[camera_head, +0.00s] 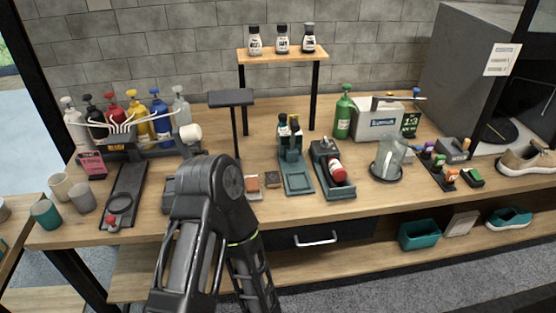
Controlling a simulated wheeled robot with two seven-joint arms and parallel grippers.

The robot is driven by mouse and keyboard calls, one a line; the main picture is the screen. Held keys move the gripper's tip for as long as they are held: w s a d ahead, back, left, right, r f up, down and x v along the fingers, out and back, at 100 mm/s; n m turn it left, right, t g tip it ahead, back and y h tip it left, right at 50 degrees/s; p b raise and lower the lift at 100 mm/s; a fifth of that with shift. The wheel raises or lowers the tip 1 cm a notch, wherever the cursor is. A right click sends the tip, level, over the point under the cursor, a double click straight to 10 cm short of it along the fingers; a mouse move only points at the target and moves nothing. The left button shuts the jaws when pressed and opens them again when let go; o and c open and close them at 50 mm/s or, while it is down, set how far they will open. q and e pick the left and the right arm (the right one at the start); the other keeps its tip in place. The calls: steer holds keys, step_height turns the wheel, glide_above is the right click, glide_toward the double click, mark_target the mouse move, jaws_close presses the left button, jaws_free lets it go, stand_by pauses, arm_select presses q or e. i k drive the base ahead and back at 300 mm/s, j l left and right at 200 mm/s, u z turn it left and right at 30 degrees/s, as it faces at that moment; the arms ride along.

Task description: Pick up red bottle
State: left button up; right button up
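A red bottle (112,107) with a dark pump top stands in a row of coloured pump bottles in a rack at the back left of the table. Its lower part is hidden by the rack and white tubes. Another red bottle (335,167), with a white part, lies in a dark open tray (339,190) right of centre. One of my arms (210,190) rises from the bottom edge, left of centre, and bends back down. Neither gripper's fingers can be made out, and no gripper is seen touching either red bottle.
A black stand (231,98) rises behind my arm. A green bottle (343,115), a glass jar (390,157) and a grey box (377,122) stand to the right. Cups (82,198) stand at the left front. A small raised shelf (270,57) holds bottles at the back.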

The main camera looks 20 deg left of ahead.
mark_target(338, 173)
steer(key=u, duration=0.45)
steer(key=i+l, duration=0.15)
steer(key=l, duration=0.2)
steer(key=i+l, duration=0.15)
steer(key=l, duration=0.2)
steer(key=i+l, duration=0.15)
steer(key=l, duration=0.2)
steer(key=i+l, duration=0.1)
steer(key=l, duration=0.25)
steer(key=i+l, duration=0.15)
steer(key=l, duration=0.2)
